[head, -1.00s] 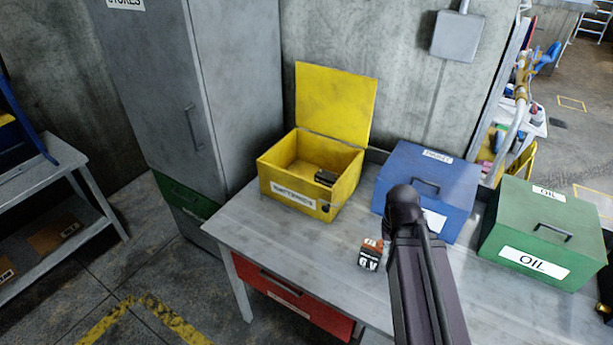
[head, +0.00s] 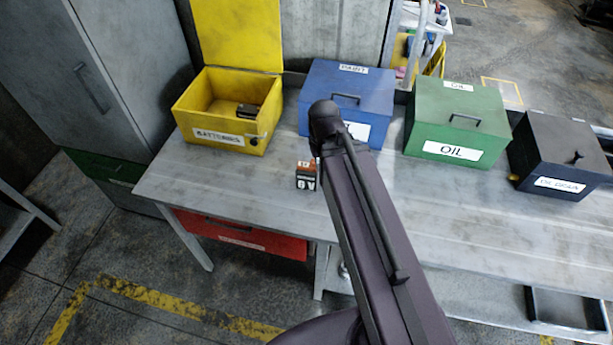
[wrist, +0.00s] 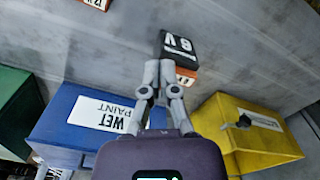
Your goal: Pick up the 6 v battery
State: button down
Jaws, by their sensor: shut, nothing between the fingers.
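The 6 v battery (head: 306,177), a small black and orange block marked 6V, stands on the grey workbench (head: 240,195) in front of the blue box. It also shows in the wrist view (wrist: 180,46), at the top centre just beyond my fingertips. My gripper (wrist: 158,68) is shut and empty, with its fingertips close beside the battery's lower left side in that view. I cannot tell whether they touch it. In the head view my arm hides the gripper.
An open yellow batteries box (head: 195,116) holding a dark battery (head: 247,110) stands left. A closed blue paint box (head: 345,78), green oil box (head: 456,100) and black box (head: 560,150) line the bench's back. The bench front is mostly clear.

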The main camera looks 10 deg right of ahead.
jog(key=c, duration=0.7)
grip_release()
jog(key=shift+o, duration=0.5)
jog(key=shift+s+a, duration=0.1)
jog(key=shift+a, duration=0.1)
